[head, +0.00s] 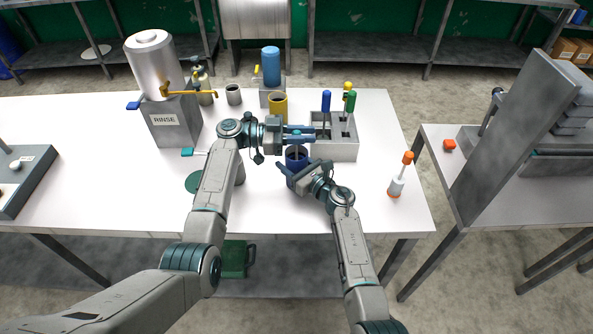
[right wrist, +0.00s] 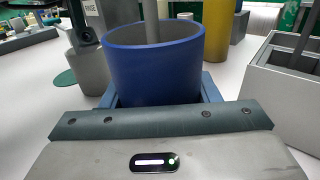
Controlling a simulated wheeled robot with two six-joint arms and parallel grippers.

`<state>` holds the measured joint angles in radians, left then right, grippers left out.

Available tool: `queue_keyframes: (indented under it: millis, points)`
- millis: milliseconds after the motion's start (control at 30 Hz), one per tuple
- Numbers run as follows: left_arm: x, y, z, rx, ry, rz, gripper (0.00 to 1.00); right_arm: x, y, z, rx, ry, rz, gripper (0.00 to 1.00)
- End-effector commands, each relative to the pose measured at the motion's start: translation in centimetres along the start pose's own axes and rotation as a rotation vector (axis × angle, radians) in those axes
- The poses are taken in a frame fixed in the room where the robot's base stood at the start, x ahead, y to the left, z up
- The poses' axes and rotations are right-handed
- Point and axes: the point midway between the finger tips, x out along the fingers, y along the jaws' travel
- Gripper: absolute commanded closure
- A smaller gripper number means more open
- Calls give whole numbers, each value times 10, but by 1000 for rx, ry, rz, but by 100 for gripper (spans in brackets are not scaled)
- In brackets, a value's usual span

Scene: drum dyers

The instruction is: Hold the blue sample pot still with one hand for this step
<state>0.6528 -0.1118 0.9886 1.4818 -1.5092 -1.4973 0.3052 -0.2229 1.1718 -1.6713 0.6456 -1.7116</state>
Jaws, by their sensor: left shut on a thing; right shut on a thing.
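The blue sample pot (head: 297,156) stands upright at the middle of the white table, and it fills the middle of the right wrist view (right wrist: 152,65). My right gripper (head: 296,172) is shut around its lower body from the near side. My left gripper (head: 302,134) is above the pot and shut on a grey rod (right wrist: 152,22) that goes down into the pot. The rod's upper end is hidden by the left fingers. The pot's contents and the rod's lower end are hidden.
A grey rack (head: 345,150) with blue, yellow and green-handled tools stands right of the pot. A yellow pot (head: 278,107) is behind. The RINSE dispenser (head: 172,118) is at left.

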Motion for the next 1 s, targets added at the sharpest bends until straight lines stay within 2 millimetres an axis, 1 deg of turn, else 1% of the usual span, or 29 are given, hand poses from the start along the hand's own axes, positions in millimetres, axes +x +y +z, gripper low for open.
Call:
queue_keyframes:
  millis: [100, 200, 367, 467, 800, 900, 1000]
  points:
    - [0, 0, 12, -2, 0, 0, 100, 0, 0, 0, 0, 0, 0, 74]
    - [0, 0, 19, 0, 1, 0, 100, 0, 0, 0, 0, 0, 0, 74]
    - [0, 0, 21, 1, 1, 0, 100, 0, 0, 0, 0, 0, 0, 74]
    - [0, 0, 14, 4, 1, 0, 100, 0, 0, 0, 0, 0, 0, 74]
    - [0, 0, -18, 3, 0, 0, 100, 0, 0, 0, 0, 0, 0, 74]
    - [0, 0, -22, 1, 0, 0, 100, 0, 0, 0, 0, 0, 0, 74]
    - [0, 0, -21, 0, 0, 0, 100, 0, 0, 0, 0, 0, 0, 74]
